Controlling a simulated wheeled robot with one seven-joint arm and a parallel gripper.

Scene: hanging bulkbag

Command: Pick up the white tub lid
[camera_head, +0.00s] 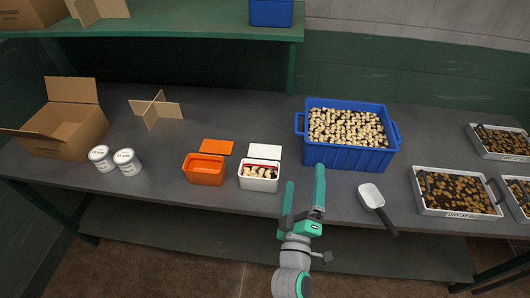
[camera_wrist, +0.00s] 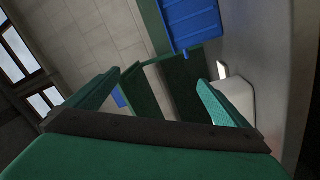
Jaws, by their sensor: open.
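The white tub lid (camera_head: 265,152) lies flat on the grey table, just behind the white tub (camera_head: 260,182). The tub is open and holds pale, brownish pieces. My gripper (camera_head: 304,190) is open and empty, in front of and to the right of the tub, with its two teal fingers spread and pointing up in the picture. It is apart from the lid. In the wrist view my fingers (camera_wrist: 160,95) are apart with nothing between them, and the white tub lid is not recognisable there.
An orange tub (camera_head: 205,175) and orange lid (camera_head: 217,147) sit left of the white tub. A large blue crate (camera_head: 347,158) of pale pieces stands to the right, with a scoop (camera_head: 372,196) in front. Two white cans (camera_head: 115,160) and a cardboard box (camera_head: 65,130) are further left.

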